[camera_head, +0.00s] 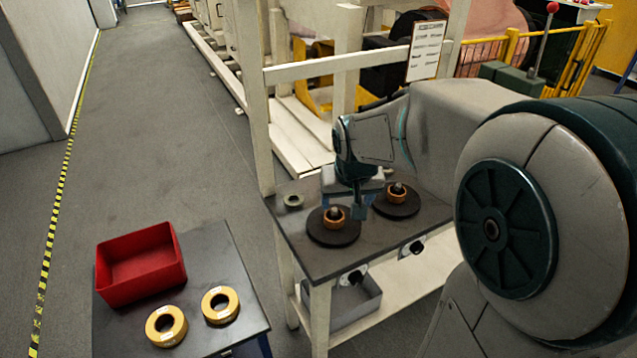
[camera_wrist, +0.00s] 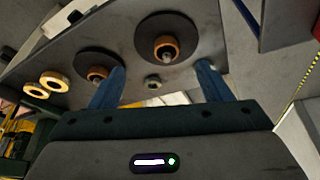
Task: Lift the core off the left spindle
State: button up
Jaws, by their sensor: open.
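The left spindle's copper-orange core (camera_head: 334,214) sits around a dark spindle on a round black disc (camera_head: 320,236). In the wrist view this core (camera_wrist: 165,46) appears ahead of and between my fingers, apart from them. The right spindle holds a similar core (camera_head: 397,193) on its own black disc; it shows further left in the wrist view (camera_wrist: 97,74). My gripper (camera_head: 358,205) is open and empty, its blue fingers above the bench between the discs in the head view. The fingers (camera_wrist: 162,76) are wide apart in the wrist view.
A small metal nut-like part (camera_head: 292,200) lies at the bench's back left. Black knobs (camera_head: 352,277) sit on its front. A lower table holds a red bin (camera_head: 140,268) and two yellow rolls (camera_head: 220,305). Two yellow rings (camera_wrist: 50,81) show in the wrist view.

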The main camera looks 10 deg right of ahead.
send_near(335, 214)
jog(key=v, duration=0.3)
jog(key=x, duration=0.8)
jog(key=shift+w+d+f, duration=0.2)
jog(key=shift+w, duration=0.1)
jog(key=shift+p+x, duration=0.45)
jog(key=shift+x, duration=2.2)
jog(key=shift+s+a, duration=0.15)
jog(key=shift+a, duration=0.05)
jog(key=c, duration=1.1)
